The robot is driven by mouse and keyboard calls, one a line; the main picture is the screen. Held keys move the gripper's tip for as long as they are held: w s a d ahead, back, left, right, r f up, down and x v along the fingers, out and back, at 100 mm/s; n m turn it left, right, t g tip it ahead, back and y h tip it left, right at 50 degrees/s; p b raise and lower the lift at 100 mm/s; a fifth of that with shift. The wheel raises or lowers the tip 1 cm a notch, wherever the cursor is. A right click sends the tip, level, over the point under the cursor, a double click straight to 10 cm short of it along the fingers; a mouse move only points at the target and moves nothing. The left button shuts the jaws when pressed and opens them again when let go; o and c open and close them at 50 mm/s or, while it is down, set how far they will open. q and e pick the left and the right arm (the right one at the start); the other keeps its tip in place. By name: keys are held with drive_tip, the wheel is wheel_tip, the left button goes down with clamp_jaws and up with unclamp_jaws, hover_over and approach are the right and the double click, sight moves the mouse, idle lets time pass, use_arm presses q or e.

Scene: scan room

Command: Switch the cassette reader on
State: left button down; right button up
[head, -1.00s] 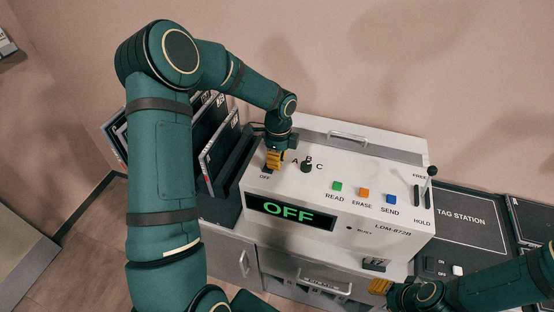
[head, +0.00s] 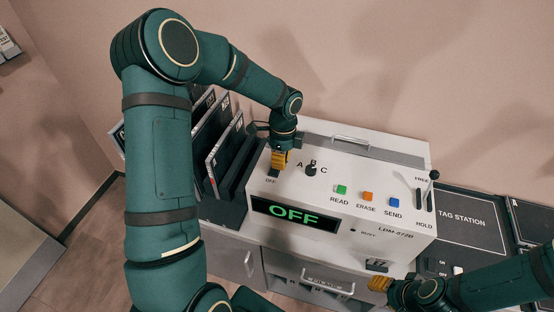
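The cassette reader (head: 345,245) is a white box with a sloped top panel, marked LDM-872B. Its display (head: 293,213) reads OFF in green. My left gripper (head: 278,166) points down at the panel's left end, its yellow fingers just above the OFF label (head: 271,180). The fingers hide most of the switch there; I cannot tell whether they touch it or how far they are apart. My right gripper (head: 379,284) is at the lower right, in front of the reader, its yellow fingertips near a small slot plate (head: 377,265). Its opening is not clear.
The panel also has an A-B-C knob (head: 311,170), green READ (head: 341,190), orange ERASE (head: 367,196) and blue SEND (head: 393,202) buttons, and a FREE/HOLD lever (head: 433,175). Cassettes (head: 226,143) stand in a dark rack at left. A tag station (head: 463,220) lies at right.

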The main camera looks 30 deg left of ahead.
use_arm(q)
wheel_tip(320, 180, up, 10)
drive_tip(key=s, duration=0.1)
drive_tip(key=shift+s+d+r, duration=0.15)
drive_tip(key=shift+s+d, duration=0.05)
use_arm(e)
drive_tip(key=shift+r, duration=0.35)
